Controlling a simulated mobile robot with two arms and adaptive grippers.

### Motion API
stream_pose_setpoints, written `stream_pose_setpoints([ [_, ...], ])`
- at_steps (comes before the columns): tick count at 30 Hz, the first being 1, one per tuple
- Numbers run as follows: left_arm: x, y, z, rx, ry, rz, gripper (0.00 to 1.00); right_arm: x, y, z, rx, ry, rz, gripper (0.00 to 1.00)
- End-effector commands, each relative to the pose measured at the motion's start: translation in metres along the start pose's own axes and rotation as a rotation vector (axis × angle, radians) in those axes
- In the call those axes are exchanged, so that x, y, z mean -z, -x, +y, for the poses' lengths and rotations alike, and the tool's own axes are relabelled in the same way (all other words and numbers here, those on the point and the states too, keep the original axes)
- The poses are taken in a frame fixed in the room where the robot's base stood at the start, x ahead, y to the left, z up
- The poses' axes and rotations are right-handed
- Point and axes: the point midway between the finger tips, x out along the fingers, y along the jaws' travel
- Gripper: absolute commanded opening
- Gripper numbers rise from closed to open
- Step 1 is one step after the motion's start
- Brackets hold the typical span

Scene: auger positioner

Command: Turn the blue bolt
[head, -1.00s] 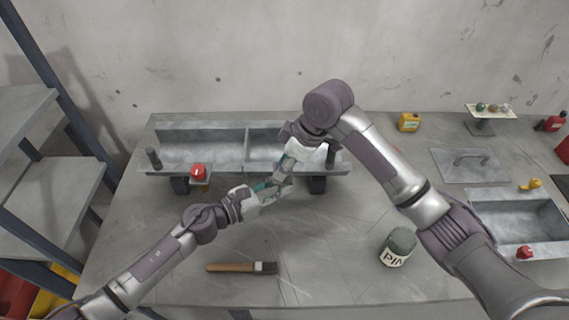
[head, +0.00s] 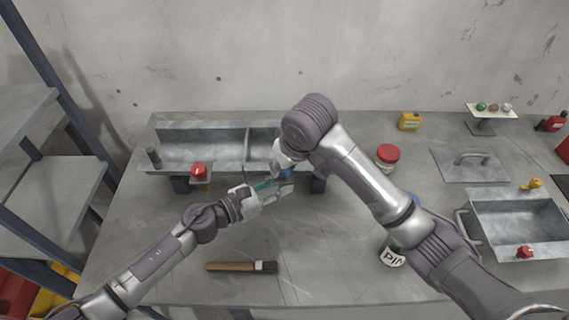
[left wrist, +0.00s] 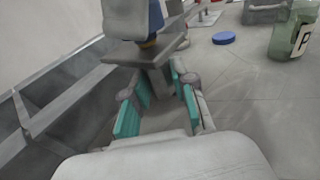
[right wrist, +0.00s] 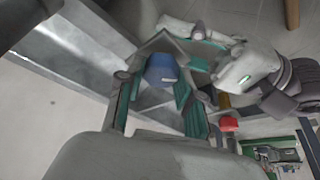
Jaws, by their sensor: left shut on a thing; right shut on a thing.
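The blue bolt (head: 285,172) sits at the front of the long metal trough and is partly hidden by my grippers. In the left wrist view the blue bolt (left wrist: 156,16) stands above a flat grey bracket (left wrist: 145,52). My left gripper (head: 284,188) is shut on the grey part under the bolt, its teal fingers on either side in the left wrist view (left wrist: 160,88). My right gripper (head: 280,160) comes from above and is shut on the blue bolt, which shows between its fingers in the right wrist view (right wrist: 161,70).
A red bolt (head: 198,170) is on the trough (head: 200,168) at left. A brush (head: 240,267) lies in front. A red-lidded jar (head: 388,157), a labelled jar (head: 392,257) and a second metal bin (head: 480,235) stand at right.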

Motion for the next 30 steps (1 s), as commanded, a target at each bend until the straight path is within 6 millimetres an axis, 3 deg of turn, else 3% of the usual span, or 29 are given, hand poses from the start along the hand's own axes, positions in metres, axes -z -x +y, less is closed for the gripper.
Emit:
stream_pose_setpoints([
  [21, -0.0005, 0.0000, 0.0009, -0.002, -0.001, -0.001, 0.00, 0.0019, 0.0003, -0.0037, -0.252, -0.622, 0.002, 0.01],
  [30, -0.0005, 0.0000, 0.0008, -0.002, -0.001, -0.001, 0.00, 0.0027, 0.0002, -0.0035, -0.330, -0.807, 0.002, 0.01],
])
